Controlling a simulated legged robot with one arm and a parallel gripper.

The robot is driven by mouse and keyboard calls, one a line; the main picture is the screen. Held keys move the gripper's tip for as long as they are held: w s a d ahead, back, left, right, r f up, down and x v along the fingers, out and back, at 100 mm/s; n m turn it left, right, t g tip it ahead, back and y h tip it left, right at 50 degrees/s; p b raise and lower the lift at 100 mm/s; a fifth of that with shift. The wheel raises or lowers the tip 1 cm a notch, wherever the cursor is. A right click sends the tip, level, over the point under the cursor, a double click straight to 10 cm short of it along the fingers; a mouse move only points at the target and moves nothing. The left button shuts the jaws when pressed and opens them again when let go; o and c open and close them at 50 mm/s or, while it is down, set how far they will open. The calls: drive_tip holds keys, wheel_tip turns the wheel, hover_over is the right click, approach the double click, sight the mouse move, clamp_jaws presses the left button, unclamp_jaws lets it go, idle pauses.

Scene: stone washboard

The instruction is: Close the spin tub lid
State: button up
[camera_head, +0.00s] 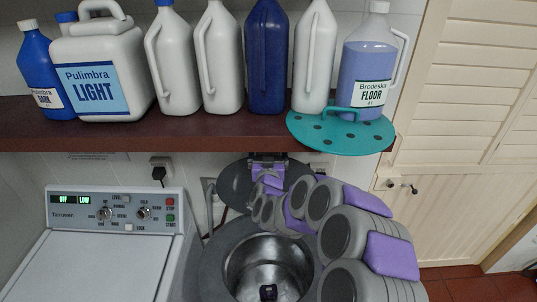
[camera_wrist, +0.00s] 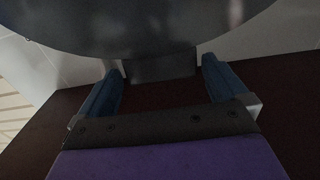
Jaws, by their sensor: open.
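The spin tub (camera_head: 215,265) is grey with a round opening and a bare metal drum inside, low in the middle of the head view. Its dark grey round lid (camera_head: 236,187) stands raised at the back of the opening, partly hidden by my arm. My gripper (camera_head: 267,161) is up by the lid's upper edge, below the shelf. In the wrist view my gripper (camera_wrist: 162,85) shows two blue fingers spread apart. A dark curved disc, apparently the lid (camera_wrist: 150,25), fills the top of that view. A dark block (camera_wrist: 160,66) below it lies between the fingers; contact is unclear.
A brown shelf (camera_head: 70,137) runs above, holding several bottles and a white Pulimbra LIGHT jug (camera_head: 95,80). A teal spotted disc (camera_head: 345,138) overhangs its edge at right. A white washer (camera_head: 85,265) stands left of the tub. A louvered door (camera_head: 465,150) is at right.

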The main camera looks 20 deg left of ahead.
drive_tip(key=shift+a+f, duration=0.1)
drive_tip(key=shift+a, duration=0.3)
drive_tip(key=shift+c, duration=0.9)
drive_tip(key=shift+d, duration=0.35)
drive_tip(key=c, duration=1.1)
drive_tip(key=shift+c, duration=0.2)
drive_tip(key=shift+s+b, duration=0.35)
drive_tip(key=shift+s, duration=0.1)
